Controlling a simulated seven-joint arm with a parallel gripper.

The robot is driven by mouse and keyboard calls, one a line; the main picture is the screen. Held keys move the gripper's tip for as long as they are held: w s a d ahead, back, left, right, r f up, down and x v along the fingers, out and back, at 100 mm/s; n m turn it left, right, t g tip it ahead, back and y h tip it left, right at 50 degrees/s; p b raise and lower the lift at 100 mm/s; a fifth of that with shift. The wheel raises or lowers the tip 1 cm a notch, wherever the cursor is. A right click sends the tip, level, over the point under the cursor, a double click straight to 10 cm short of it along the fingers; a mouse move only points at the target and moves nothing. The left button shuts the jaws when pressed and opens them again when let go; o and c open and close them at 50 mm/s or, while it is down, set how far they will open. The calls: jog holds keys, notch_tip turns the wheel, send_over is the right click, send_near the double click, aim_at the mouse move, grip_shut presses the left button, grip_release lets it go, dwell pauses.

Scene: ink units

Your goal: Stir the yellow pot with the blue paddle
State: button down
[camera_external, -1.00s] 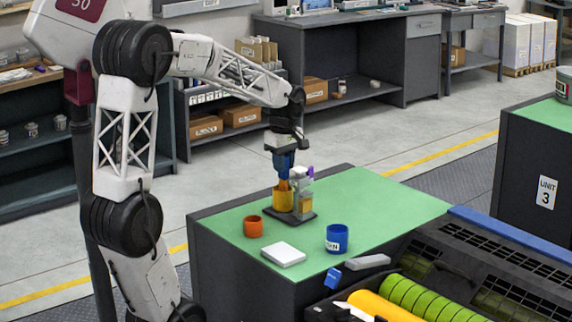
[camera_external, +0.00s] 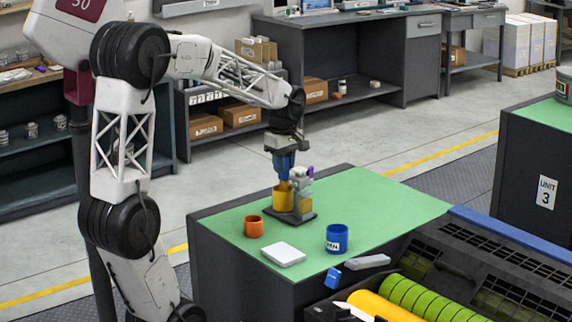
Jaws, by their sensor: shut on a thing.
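The yellow pot (camera_external: 283,202) stands on a small dark tray (camera_external: 297,218) at the back left of the green tabletop. My gripper (camera_external: 284,171) points down right above the pot. It is shut on the blue paddle (camera_external: 283,161), whose blue part shows between the fingers.
A clear jar (camera_external: 304,194) with yellowish contents stands close right of the pot. An orange cup (camera_external: 253,226), a white flat block (camera_external: 283,254) and a blue labelled cup (camera_external: 336,238) stand nearer the front. The green tabletop (camera_external: 390,205) is clear at right.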

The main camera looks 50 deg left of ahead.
jog(key=shift+a, duration=0.2)
jog(key=shift+r, duration=0.1)
jog(key=shift+r, duration=4.35)
